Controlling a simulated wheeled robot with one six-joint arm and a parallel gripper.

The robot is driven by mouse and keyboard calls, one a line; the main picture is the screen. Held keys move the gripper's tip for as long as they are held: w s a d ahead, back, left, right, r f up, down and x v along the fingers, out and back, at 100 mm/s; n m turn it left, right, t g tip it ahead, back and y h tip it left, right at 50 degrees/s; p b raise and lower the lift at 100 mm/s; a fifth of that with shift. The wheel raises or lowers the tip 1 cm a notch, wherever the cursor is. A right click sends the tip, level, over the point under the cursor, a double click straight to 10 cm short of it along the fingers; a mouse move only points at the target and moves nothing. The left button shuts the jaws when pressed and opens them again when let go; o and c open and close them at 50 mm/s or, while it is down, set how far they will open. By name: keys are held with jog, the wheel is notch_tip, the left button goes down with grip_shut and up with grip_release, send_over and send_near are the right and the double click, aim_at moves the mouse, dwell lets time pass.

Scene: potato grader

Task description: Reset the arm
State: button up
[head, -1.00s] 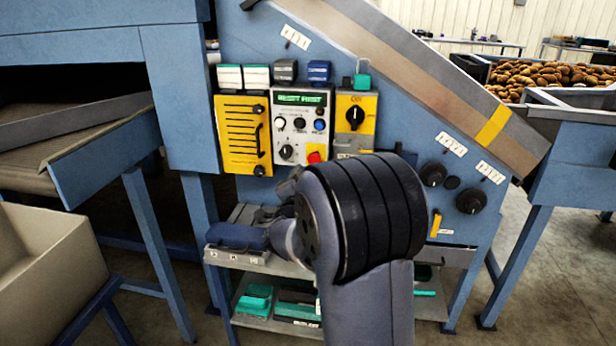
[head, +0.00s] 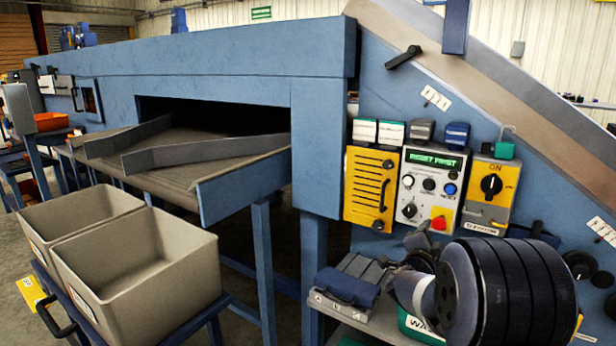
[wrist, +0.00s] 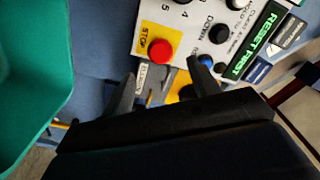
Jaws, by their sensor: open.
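My gripper (wrist: 164,82) is open, with two dark fingers spread and nothing between them. In the wrist view it points at the control panel (wrist: 185,15), close to the red stop button (wrist: 160,51). The blue button (wrist: 206,61) and a display reading "RESET FIRST" (wrist: 252,40) lie to the right. In the head view the control panel (head: 430,190) stands on the blue machine, its display (head: 433,161) lit green. My arm's thick dark joint fills the lower right of that view, and the gripper's fingers are not clear there.
A yellow slotted cover (head: 370,188) and a yellow switch box (head: 491,195) flank the panel. A shelf (head: 345,322) stands below it. Two beige bins (head: 150,290) stand at the left, by the grader outlet (head: 215,155). A green object (wrist: 35,75) is close in the wrist view.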

aim_at(438, 226)
jog(key=x, duration=0.5)
jog(key=shift+w+d, duration=0.2)
jog(key=shift+w+d+r+p, duration=0.1)
jog(key=shift+w+d+p, duration=0.1)
jog(key=shift+w+p, duration=0.1)
jog(key=shift+w+d, duration=0.3)
jog(key=shift+w, duration=0.2)
